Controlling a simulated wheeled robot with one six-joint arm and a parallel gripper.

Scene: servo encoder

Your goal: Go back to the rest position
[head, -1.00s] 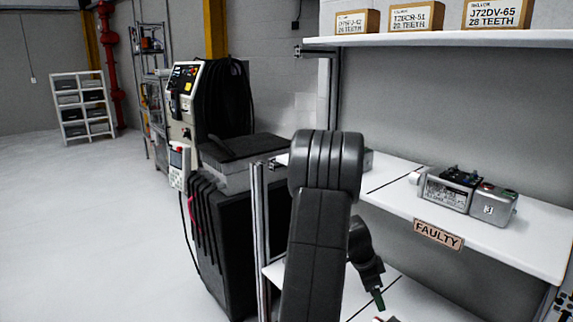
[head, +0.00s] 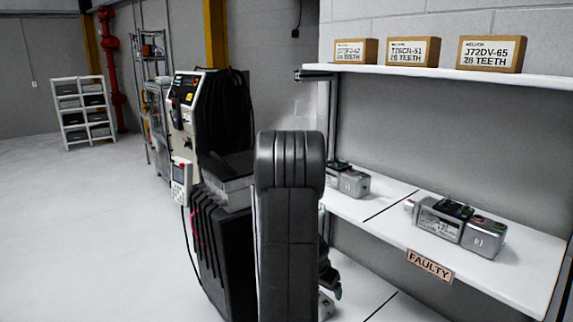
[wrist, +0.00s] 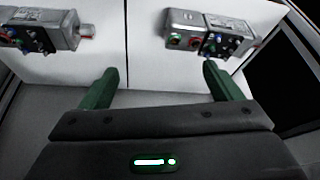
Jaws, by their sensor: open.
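My gripper (wrist: 156,88) shows in the wrist view with its two green fingers spread apart and nothing between them. Beyond the fingertips, two grey servo units lie on the white shelf, one at the upper left (wrist: 48,25) and one at the upper right (wrist: 190,30). The right fingertip appears close to the right unit; I cannot tell whether they touch. In the head view my arm stands in the middle foreground and hides most of my gripper; a green fingertip shows low, just right of the arm.
In the head view a servo unit (head: 455,228) sits on the shelf (head: 520,270) above a FAULTY label (head: 430,265). Another unit (head: 350,182) sits further left. Boxes (head: 492,54) stand on the upper shelf. A black controller cabinet (head: 222,250) stands left of my arm. The left floor is clear.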

